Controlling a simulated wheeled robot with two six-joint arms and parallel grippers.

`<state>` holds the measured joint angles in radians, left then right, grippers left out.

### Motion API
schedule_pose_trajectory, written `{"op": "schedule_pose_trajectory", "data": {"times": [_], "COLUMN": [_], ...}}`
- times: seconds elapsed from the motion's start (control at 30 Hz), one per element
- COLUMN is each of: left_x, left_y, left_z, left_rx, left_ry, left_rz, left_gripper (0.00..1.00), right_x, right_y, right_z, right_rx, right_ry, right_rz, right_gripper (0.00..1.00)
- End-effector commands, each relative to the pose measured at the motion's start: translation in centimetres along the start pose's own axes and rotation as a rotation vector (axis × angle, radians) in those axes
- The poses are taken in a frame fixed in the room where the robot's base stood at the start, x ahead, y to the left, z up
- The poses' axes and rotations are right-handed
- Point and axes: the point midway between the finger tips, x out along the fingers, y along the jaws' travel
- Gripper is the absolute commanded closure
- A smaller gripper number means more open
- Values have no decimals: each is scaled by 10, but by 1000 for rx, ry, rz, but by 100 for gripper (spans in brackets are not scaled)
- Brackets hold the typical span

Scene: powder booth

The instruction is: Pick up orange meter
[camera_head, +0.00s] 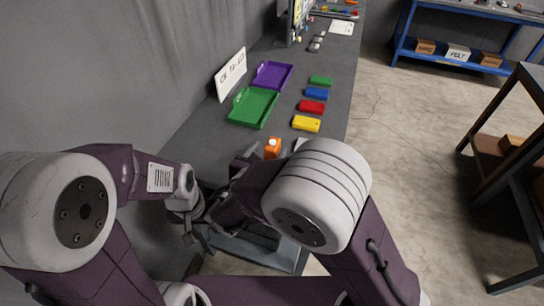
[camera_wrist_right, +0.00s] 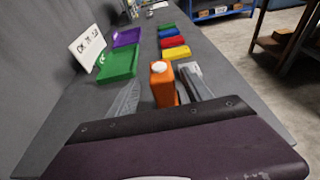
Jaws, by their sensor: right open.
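The orange meter (camera_head: 273,148) stands upright on the grey bench, a small orange block with a white round part on top. In the right wrist view the meter (camera_wrist_right: 162,88) is between the two spread fingers of my right gripper (camera_wrist_right: 160,80), with its lower part hidden by the gripper body. The gripper is open; I cannot tell whether a finger touches the meter. In the head view my right arm hides most of that gripper. My left gripper (camera_head: 192,222) is low at the left, apart from the meter, its jaws unclear.
Yellow (camera_head: 306,123), red (camera_head: 312,107), blue (camera_head: 317,93) and green (camera_head: 321,81) blocks lie in a row beyond the meter. A green tray (camera_head: 237,117), a purple tray (camera_head: 258,84) and a white sign (camera_head: 231,75) are to their left, near the wall.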

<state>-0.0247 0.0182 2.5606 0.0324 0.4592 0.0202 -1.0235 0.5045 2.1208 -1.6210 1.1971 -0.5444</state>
Motion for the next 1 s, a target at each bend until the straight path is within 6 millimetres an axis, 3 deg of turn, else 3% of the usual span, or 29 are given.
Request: {"op": "schedule_pose_trajectory", "data": {"times": [0.13, 0.4, 0.63, 0.67, 0.87, 1.0], "left_x": [-1, -5, -5, -5, -5, -5], "left_y": [0, 0, 0, 0, 0, 0], "left_z": [0, -1, -1, -1, -1, -1], "left_rx": [0, 0, 0, 0, 0, 0], "left_ry": [0, 0, 0, 0, 0, 0], "left_rz": [0, 0, 0, 0, 0, 0], "left_gripper": [64, 64, 64, 64, 64, 64], "right_x": [8, 50, 53, 53, 53, 53], "right_y": [-1, -3, -2, -2, -2, -2], "right_z": [2, 6, 6, 6, 6, 7], "right_rx": [2, 2, 2, 2, 2, 3], "right_ry": [1, 2, 1, 1, 1, 0], "right_rz": [-1, -2, 0, 0, 0, 0], "right_gripper": [42, 42, 42, 45, 100, 100]}}
